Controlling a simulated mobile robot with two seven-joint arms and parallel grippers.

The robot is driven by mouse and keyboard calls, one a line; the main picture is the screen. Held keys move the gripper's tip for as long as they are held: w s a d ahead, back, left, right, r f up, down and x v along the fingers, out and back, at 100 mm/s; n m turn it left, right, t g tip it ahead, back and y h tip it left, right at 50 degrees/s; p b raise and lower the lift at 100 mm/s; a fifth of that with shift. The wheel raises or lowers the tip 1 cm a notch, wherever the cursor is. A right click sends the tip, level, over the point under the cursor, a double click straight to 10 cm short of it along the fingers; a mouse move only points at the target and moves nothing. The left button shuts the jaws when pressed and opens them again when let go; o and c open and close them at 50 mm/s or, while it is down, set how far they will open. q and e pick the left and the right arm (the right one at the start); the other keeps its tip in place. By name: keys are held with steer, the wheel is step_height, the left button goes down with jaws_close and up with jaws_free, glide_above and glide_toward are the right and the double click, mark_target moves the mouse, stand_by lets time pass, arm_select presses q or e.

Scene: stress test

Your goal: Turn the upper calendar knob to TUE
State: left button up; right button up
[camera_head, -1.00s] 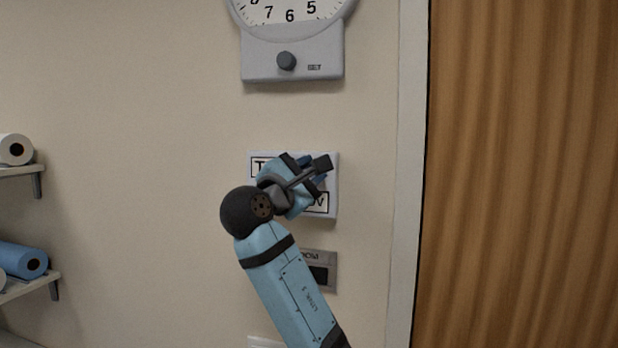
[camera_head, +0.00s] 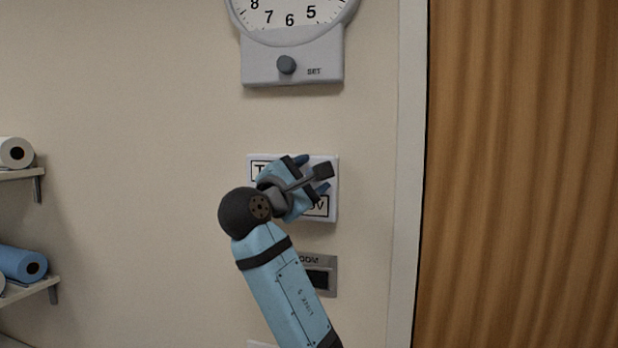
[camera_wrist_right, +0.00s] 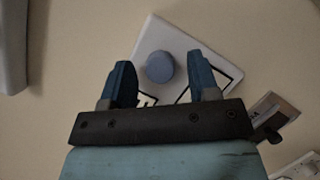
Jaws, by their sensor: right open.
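The calendar (camera_head: 333,194) is a white box on the wall with framed labels. A label starting with T shows at its upper left, and one ending in OV at its lower right. My right gripper (camera_head: 312,174) is in front of it and hides its middle and its knobs in the head view. In the right wrist view my right gripper (camera_wrist_right: 163,82) is open. A round blue-grey knob (camera_wrist_right: 159,67) on the white box appears between the fingertips, with gaps on both sides. I cannot tell whether the fingers reach around it. My left gripper is not in view.
Above hangs a round clock (camera_head: 290,22) with its own grey knob (camera_head: 287,65) marked SET. Below the calendar is a grey room plate (camera_head: 329,262), partly behind my arm. A wooden door (camera_head: 520,180) is at right. Shelves with rolls (camera_head: 22,263) are at left.

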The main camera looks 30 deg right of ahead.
steer(key=b+v, duration=0.3)
steer(key=v, duration=1)
steer(key=shift+a, duration=0.35)
steer(key=shift+s+f, duration=0.1)
